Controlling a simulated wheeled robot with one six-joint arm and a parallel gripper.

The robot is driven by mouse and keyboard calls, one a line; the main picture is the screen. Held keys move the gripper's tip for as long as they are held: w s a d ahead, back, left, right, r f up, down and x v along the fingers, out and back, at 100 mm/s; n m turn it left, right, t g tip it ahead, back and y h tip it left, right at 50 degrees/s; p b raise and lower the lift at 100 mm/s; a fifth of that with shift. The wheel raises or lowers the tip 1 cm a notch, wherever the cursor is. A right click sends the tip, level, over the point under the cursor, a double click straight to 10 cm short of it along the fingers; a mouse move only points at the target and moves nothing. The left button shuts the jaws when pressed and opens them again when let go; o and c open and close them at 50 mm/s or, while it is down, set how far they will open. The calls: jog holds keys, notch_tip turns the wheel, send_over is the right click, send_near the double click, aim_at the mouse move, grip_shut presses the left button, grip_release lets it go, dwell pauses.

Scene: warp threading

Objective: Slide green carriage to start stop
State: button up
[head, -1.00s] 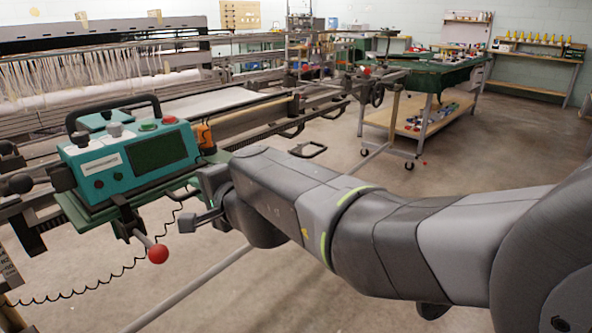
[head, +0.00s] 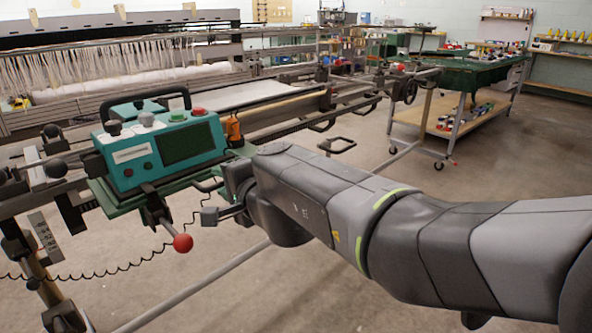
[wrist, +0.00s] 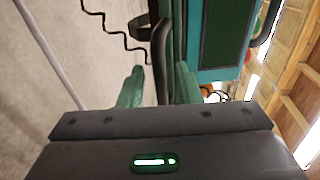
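The green carriage (head: 135,200) carries a teal control box (head: 165,155) with a dark screen, knobs and a black carry handle. It sits on the rail at the left in the head view, with a red ball knob (head: 183,243) hanging below. My gripper (head: 222,208) is at its right front side. In the wrist view, my two green-tinted fingers (wrist: 158,90) stand apart on either side of a dark curved bar (wrist: 160,50) beside the carriage; a gap shows left of the bar. Contact is unclear. I cannot identify the start stop for certain.
A marked plate (head: 46,237) hangs at the rail's left end. A loom with white threads (head: 120,75) stands behind. A coiled black cable (head: 110,265) hangs below the carriage. Floor at front is clear.

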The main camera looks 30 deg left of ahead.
jog(key=p+v, duration=0.6)
jog(key=v, duration=0.7)
jog(key=shift+s+d, duration=0.15)
jog(key=shift+d, duration=0.25)
jog(key=shift+b+x, duration=3)
jog(key=shift+x, duration=3.95)
jog(key=shift+r, duration=0.15)
